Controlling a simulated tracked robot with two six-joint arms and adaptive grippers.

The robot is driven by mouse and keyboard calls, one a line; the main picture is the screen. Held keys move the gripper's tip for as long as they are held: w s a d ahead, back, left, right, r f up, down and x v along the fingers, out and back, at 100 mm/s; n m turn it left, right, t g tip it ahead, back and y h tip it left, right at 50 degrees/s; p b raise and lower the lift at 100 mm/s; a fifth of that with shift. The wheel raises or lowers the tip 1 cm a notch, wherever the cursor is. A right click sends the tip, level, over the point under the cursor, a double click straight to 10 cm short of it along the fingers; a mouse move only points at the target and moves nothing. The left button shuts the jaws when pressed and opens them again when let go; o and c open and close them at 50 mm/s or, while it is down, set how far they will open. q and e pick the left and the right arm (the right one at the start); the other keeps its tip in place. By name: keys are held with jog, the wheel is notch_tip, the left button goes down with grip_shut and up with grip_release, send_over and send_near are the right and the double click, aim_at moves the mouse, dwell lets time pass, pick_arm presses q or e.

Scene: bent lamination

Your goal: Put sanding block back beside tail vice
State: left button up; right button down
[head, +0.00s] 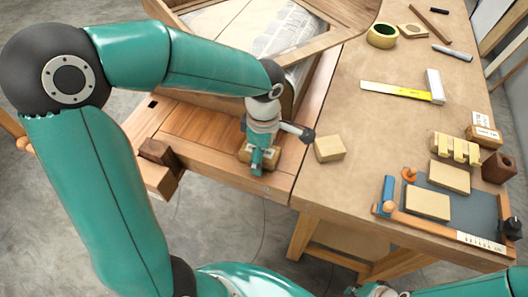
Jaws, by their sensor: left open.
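My left gripper (257,160) points down at the bench's front part, open, with its fingers at a small tan block (244,153). The gripper hides part of this block, and I cannot tell whether the fingers touch it. A second tan block (329,148) lies just to the right, apart from the gripper. The sanding block is probably one of these two; I cannot tell which. A dark wooden vice-like jaw (160,154) is at the bench's left end, perhaps the tail vice.
A curved wooden form (305,50) stands behind the gripper. The tan bench top (370,120) holds a square (405,92), a tape roll (383,36), a dark mat (470,205) with two blocks, and a notched block (455,148). The middle of the top is clear.

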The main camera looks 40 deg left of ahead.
pick_arm(q)
notch_tip(320, 180, up, 12)
jog(key=p, duration=0.1)
jog(key=shift+r, duration=0.15)
dwell(0.5)
dwell(0.4)
